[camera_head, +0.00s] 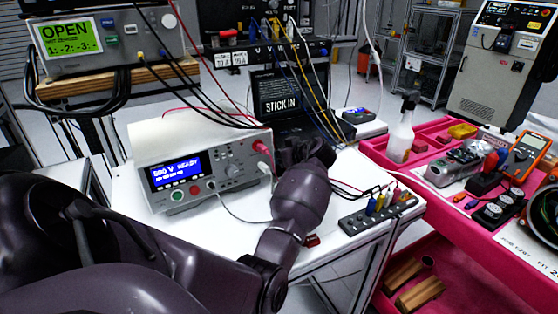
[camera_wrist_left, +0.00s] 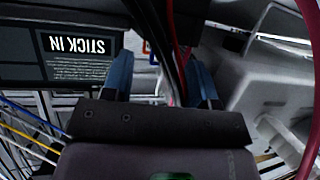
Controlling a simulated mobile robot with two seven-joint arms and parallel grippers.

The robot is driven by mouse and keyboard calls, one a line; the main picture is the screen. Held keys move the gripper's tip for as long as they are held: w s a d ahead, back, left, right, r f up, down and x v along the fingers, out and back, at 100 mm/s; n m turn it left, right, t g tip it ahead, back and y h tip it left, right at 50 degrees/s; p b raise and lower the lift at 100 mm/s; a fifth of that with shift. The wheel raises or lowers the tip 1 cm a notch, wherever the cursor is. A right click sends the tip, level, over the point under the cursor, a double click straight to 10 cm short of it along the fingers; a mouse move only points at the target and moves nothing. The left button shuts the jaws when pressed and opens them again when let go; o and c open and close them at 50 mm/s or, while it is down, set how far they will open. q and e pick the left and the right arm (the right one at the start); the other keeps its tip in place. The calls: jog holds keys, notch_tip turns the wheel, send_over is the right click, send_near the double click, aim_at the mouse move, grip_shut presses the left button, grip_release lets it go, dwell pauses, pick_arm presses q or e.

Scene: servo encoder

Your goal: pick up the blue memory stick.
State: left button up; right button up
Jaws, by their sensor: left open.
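I cannot make out the blue memory stick for certain in either view. A laptop with a dark screen reading "STICK IN" (camera_head: 285,97) stands at the back of the white bench; its screen also shows upside down in the left wrist view (camera_wrist_left: 78,58). My left gripper (camera_head: 303,148) is just in front of the laptop, and my wrist hides part of its base. In the left wrist view my left gripper (camera_wrist_left: 162,72) has its two bluish fingers apart, with dark and red cables showing between or beyond them. No held object is visible. My right gripper is not in view.
A white tester reading "READY" (camera_head: 205,168) stands left of my wrist. Cables hang around the laptop. A grey terminal strip (camera_head: 378,214) and a small red item (camera_head: 312,240) lie near the front edge. A pink cart (camera_head: 440,205) with tools stands right.

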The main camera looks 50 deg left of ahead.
pick_arm(q)
jog(key=shift+a+f, duration=0.2)
jog(key=shift+a, duration=0.05)
grip_shut()
jog(key=shift+r, duration=0.1)
